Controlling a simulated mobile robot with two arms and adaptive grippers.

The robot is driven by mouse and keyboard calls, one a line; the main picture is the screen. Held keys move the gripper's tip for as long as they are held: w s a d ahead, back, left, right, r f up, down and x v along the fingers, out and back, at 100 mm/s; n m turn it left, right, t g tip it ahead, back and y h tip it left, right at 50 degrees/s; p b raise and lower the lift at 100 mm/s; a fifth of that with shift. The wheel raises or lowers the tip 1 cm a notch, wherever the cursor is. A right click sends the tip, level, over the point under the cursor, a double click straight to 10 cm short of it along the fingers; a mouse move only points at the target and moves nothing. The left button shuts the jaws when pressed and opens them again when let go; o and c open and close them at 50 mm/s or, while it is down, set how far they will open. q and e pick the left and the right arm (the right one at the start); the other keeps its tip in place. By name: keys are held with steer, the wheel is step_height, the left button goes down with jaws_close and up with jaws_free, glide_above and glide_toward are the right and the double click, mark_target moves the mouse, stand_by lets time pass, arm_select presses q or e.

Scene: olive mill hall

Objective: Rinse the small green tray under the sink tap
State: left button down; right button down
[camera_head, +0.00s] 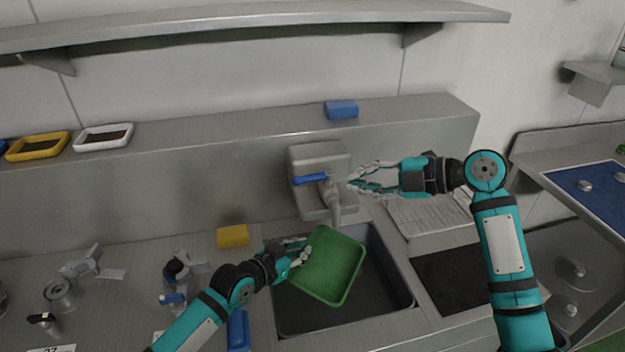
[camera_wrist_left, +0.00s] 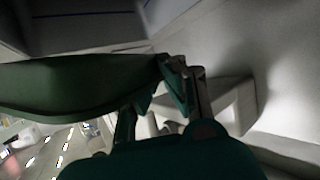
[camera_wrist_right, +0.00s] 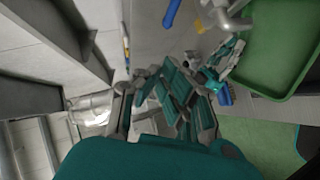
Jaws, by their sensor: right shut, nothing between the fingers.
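The small green tray (camera_head: 328,266) is held tilted over the sink basin (camera_head: 388,300), beneath the tap spout (camera_head: 336,214). My left gripper (camera_head: 303,252) is shut on the tray's left edge; the left wrist view shows the tray (camera_wrist_left: 70,85) at its fingers. The tap's blue lever (camera_head: 310,179) is on the grey tap housing (camera_head: 307,155). My right gripper (camera_head: 352,178) is shut and empty, just right of the lever and tap. The tray also shows in the right wrist view (camera_wrist_right: 275,45). I cannot make out a water stream.
A yellow sponge (camera_head: 233,236) lies left of the basin, and a blue brush (camera_head: 238,330) at its left edge. A blue block (camera_head: 342,109) and yellow (camera_head: 38,146) and white trays (camera_head: 104,137) stand on the ledge.

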glide_toward(297, 178)
steer(key=s+a, duration=0.2)
steer(key=a, duration=0.2)
steer(key=w+f, duration=0.1)
steer(key=w+a+f, duration=0.1)
steer(key=shift+w+a, duration=0.2)
steer(key=shift+w, duration=0.15)
steer(key=shift+w+a+f+m+t, duration=0.1)
steer(key=shift+w+a+m+t, duration=0.1)
steer(key=shift+w+m+t, duration=0.15)
arm_select(q)
steer(key=shift+r, duration=0.15)
arm_select(e)
steer(key=shift+m+t+h, duration=0.25)
steer(key=shift+h, duration=0.05)
arm_select(q)
steer(key=shift+s, duration=0.2)
